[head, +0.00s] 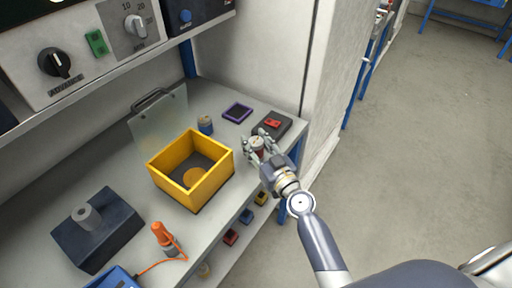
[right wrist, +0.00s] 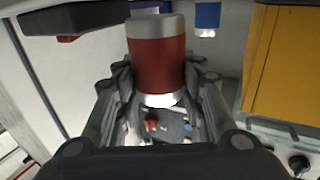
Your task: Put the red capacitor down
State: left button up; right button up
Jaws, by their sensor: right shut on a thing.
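The red capacitor (head: 257,146) is a short cylinder with a pale top, near the right end of the grey workbench (head: 136,218). In the right wrist view the red capacitor (right wrist: 158,58) shows a dark red body with grey metal ends. My right gripper (head: 262,146) is shut on it, with fingers on both sides; the fingers also show in the right wrist view (right wrist: 160,85). I cannot tell whether the capacitor touches the bench. My left gripper is not in view.
A yellow bin (head: 175,181) with a round orange-yellow thing stands left of the gripper. A black box with a red top part (head: 272,123) is close behind right. An orange-handled tool (head: 163,236) lies front left.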

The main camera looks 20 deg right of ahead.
jog(key=shift+f, duration=0.65)
jog(key=shift+f+b, duration=0.2)
jog(key=shift+b, duration=0.2)
jog(key=o, duration=1.2)
